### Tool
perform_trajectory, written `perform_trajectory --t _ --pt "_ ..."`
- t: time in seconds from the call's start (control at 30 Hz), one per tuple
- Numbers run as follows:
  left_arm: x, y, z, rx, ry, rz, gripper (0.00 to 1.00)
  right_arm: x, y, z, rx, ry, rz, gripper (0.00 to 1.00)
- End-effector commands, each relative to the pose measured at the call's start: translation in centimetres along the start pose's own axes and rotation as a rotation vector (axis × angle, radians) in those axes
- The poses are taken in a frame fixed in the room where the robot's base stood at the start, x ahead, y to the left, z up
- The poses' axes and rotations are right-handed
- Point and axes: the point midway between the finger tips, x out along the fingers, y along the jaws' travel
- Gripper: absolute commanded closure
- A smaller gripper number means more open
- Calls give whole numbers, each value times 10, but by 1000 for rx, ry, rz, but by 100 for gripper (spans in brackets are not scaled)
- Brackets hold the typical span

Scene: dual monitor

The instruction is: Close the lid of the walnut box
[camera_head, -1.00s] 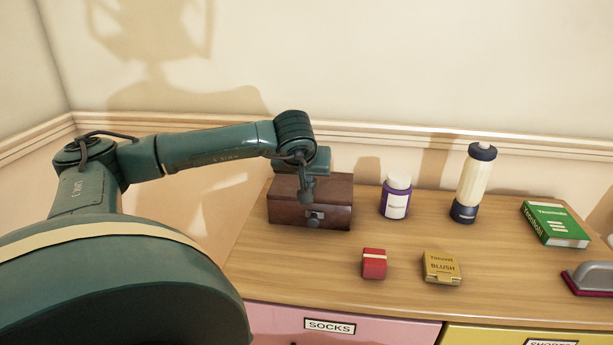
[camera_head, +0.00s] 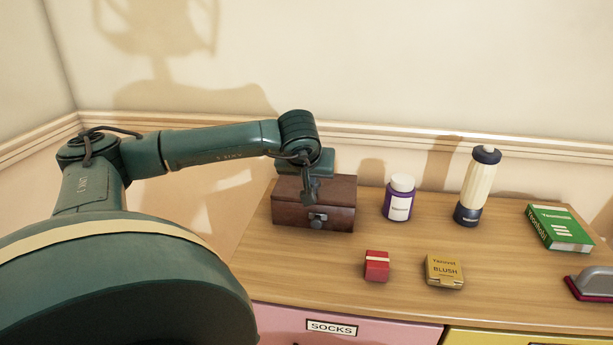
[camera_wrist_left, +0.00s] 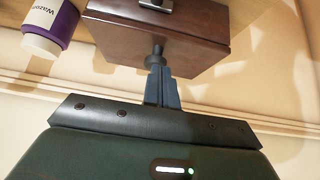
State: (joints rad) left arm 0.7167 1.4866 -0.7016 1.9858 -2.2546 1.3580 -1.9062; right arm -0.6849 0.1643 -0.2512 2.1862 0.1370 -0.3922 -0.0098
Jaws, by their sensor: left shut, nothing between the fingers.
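The walnut box (camera_head: 335,210) is a dark brown box at the back left of the dresser top, with a metal clasp (camera_head: 318,221) on its front. Its lid (camera_head: 342,185) looks down flat, with no gap visible. My left gripper (camera_head: 313,197) is shut and empty, pointing down over the box's top, in front of part of it. In the left wrist view the box (camera_wrist_left: 195,45) is at the top, and the shut fingers (camera_wrist_left: 157,62) reach its edge. I cannot tell whether they touch it. My right gripper is not in view.
A purple bottle with white cap (camera_head: 398,198) stands just right of the box. A cream bottle (camera_head: 478,188), a green box (camera_head: 559,228) and a grey and red item (camera_head: 592,284) are farther right.

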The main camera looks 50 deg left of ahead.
Motion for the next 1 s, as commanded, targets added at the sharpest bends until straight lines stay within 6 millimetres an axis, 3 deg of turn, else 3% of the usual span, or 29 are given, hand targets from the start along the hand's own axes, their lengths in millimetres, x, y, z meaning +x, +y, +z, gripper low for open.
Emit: perform_trajectory --t 0.1,0.2,0.5,0.7,1.0 --pt "-29 -6 -29 -13 38 3 100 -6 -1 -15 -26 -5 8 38" --pt "-28 -6 6 -4 36 3 100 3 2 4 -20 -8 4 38" --pt "-49 -6 57 -10 41 5 100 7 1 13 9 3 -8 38" --pt "-55 -6 69 -14 41 5 100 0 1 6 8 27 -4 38" --pt "-56 -5 69 -14 42 6 100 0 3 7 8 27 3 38"
